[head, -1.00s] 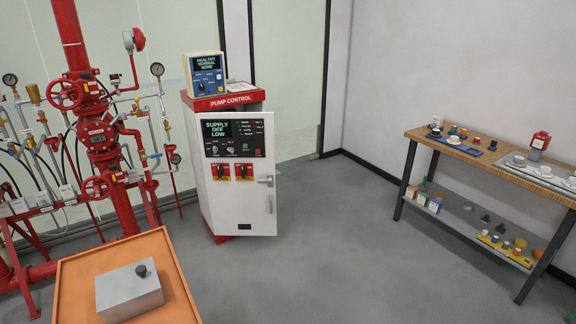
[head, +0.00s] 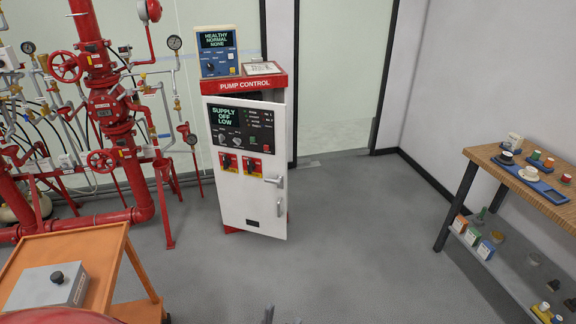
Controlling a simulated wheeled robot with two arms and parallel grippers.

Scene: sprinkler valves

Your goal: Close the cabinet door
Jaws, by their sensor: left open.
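The pump control cabinet has a red top band (head: 245,86) and a white door (head: 246,205) carrying a display, switches and a grey handle (head: 275,182) near its right edge. The door stands ajar, with its right side swung out toward me and a dark gap showing under the red band. The tips of my left gripper (head: 283,318) just show at the bottom edge, apart from each other, open and empty. They are well in front of the door and not touching it. The rest of this gripper is out of frame. My right gripper is not in view.
An orange cart (head: 112,262) with a grey box (head: 45,287) stands at the lower left. Red pipework with valves (head: 105,105) stands left of the cabinet. A wooden-topped bench (head: 500,165) is at the right. The grey floor (head: 350,230) between is clear.

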